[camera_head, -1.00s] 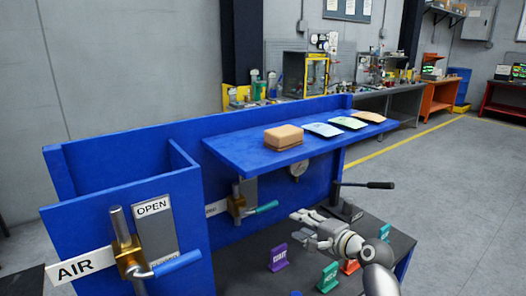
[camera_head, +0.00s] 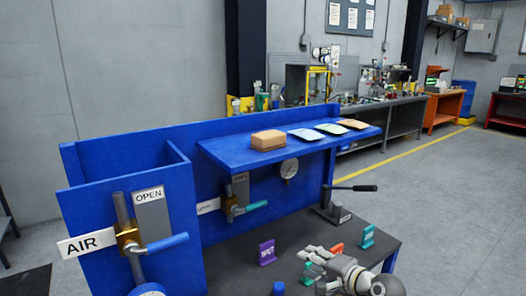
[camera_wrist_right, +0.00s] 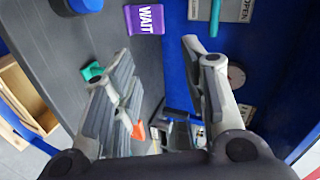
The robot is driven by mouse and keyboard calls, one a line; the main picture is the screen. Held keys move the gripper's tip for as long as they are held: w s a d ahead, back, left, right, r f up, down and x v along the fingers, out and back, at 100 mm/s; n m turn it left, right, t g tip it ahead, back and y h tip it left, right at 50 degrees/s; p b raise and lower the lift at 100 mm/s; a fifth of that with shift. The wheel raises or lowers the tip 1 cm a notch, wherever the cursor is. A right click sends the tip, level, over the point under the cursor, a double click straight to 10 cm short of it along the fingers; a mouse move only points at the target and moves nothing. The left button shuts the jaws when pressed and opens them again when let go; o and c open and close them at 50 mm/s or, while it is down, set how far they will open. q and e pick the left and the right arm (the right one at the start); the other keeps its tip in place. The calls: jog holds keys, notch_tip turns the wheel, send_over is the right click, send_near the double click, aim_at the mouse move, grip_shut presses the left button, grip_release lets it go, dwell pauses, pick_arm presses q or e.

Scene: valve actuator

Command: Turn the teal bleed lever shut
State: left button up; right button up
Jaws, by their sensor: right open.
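The teal bleed lever (camera_head: 250,208) sticks out to the right from a brass valve (camera_head: 231,207) on the blue back panel, under the shelf. Its teal handle also shows at the top of the right wrist view (camera_wrist_right: 215,17), beside an OPEN plate (camera_wrist_right: 236,10). My right gripper (camera_head: 309,260) is open and empty over the dark bench top, in front and to the right of the lever and apart from it. In the right wrist view its two fingers (camera_wrist_right: 158,50) are spread, with the lever beyond the right finger. My left gripper is not in view.
A blue-handled AIR valve (camera_head: 168,243) stands at front left. A blue shelf (camera_head: 225,152) with a tan box (camera_head: 268,140) and several packets overhangs the lever. A purple WAIT tag (camera_head: 267,252), teal and orange tags, and a black-handled lever (camera_head: 352,188) stand on the bench.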

jog(key=s+d+f+n+g+h, duration=0.1)
jog(key=s+f+n+g+h, duration=0.15)
jog(key=s+f, duration=0.6)
jog(key=s+d+f+n+g+h, duration=0.15)
jog(key=s+f+n, duration=0.3)
jog(key=s, duration=0.75)
jog(key=s+d+f+n+g+h, duration=0.2)
jog(key=s, duration=0.8)
jog(key=s+d+f+n+g+h, duration=0.1)
jog(key=s+d+n+g, duration=0.15)
jog(key=s, duration=0.75)
notch_tip(320, 180, down, 25)
jog(key=s+d+f+g, duration=0.2)
jog(key=s+d+f, duration=0.1)
jog(key=s+f, duration=1.3)
jog(key=shift+s+d+f+n, duration=0.15)
jog(key=shift+s+f+n, duration=0.2)
jog(key=shift+s, duration=0.55)
